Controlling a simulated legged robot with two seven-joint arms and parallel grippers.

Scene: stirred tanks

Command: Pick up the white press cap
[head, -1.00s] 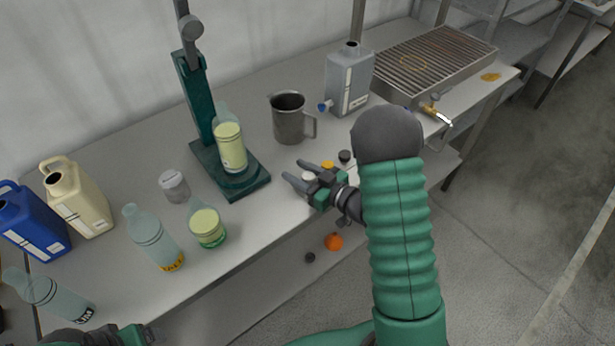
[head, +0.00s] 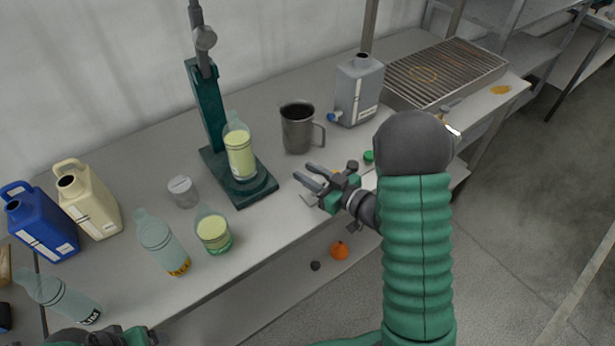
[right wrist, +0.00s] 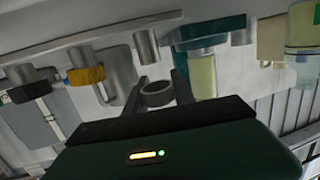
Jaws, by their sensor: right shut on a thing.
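The white press cap (right wrist: 157,94) shows as a pale grey ring between the two fingers of my right gripper in the right wrist view, where the scene hangs upside down. My right gripper (right wrist: 162,88) is shut on it. A short pale post (right wrist: 147,46) stands on the bench near the cap, with a gap between them. In the head view my right gripper (head: 308,176) hovers over the bench's front edge; the cap is hard to make out there. My left gripper (head: 150,337) is partly in view at the bottom left; its jaws are unclear.
A yellow cap (right wrist: 87,75) and a black cap (right wrist: 32,88) sit beside my right gripper. A green cap (head: 369,156) is behind its wrist. A metal mug (head: 298,130), a green press (head: 238,185) and bottles stand on the bench. Bare bench lies between mug and press.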

